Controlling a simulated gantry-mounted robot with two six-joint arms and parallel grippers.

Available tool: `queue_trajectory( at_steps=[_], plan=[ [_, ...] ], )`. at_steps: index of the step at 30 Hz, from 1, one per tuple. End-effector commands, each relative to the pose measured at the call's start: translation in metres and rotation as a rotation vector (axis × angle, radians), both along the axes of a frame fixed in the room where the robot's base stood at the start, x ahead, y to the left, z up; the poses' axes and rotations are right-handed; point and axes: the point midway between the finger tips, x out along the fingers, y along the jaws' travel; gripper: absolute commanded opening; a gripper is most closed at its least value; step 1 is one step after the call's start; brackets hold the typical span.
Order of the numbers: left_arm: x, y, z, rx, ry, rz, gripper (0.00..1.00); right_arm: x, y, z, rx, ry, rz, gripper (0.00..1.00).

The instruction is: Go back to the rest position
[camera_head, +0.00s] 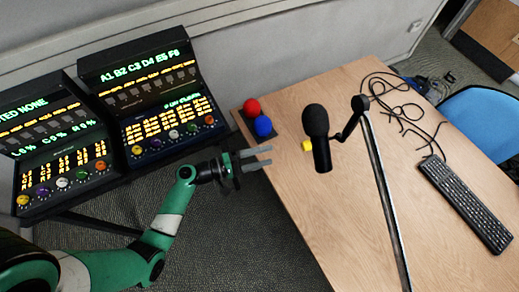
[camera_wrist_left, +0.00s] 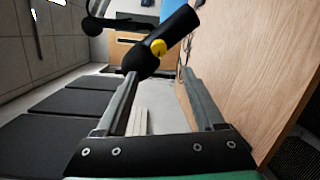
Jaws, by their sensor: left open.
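My left gripper (camera_head: 262,158) is open and empty in the head view. It hangs in the air over the gap between the consoles and the table, near the table's left edge. The left wrist view also shows its two fingers (camera_wrist_left: 165,95) apart with nothing between them. My right gripper is not in view.
A wooden table (camera_head: 345,230) fills the right. It bears a black microphone (camera_head: 316,135) on a stand, red (camera_head: 251,108) and blue (camera_head: 263,126) buttons, a loose black cable (camera_head: 405,112) and a keyboard (camera_head: 465,200). Two lit consoles (camera_head: 150,93) stand at left. A blue chair (camera_head: 485,118) is at right.

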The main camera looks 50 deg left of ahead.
Motion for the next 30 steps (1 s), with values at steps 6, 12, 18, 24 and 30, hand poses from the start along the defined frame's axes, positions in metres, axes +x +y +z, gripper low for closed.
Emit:
queue_trajectory(
  at_steps=[6,12,18,24,30],
  plan=[
    [0.001,-0.006,0.001,0.0,0.0,-0.015,0.7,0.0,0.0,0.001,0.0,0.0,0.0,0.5],
    [0.001,-0.005,0.001,0.0,-0.001,-0.015,0.7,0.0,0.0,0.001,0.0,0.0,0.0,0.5],
    [0.001,-0.006,0.001,0.0,0.0,-0.015,0.7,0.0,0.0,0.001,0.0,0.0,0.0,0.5],
    [0.031,-0.038,0.04,0.047,-0.085,-0.12,0.7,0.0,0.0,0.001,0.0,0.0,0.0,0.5],
    [0.084,-0.105,0.186,0.371,-0.406,-0.252,0.7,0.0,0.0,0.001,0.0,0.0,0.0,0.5]
  ],
)
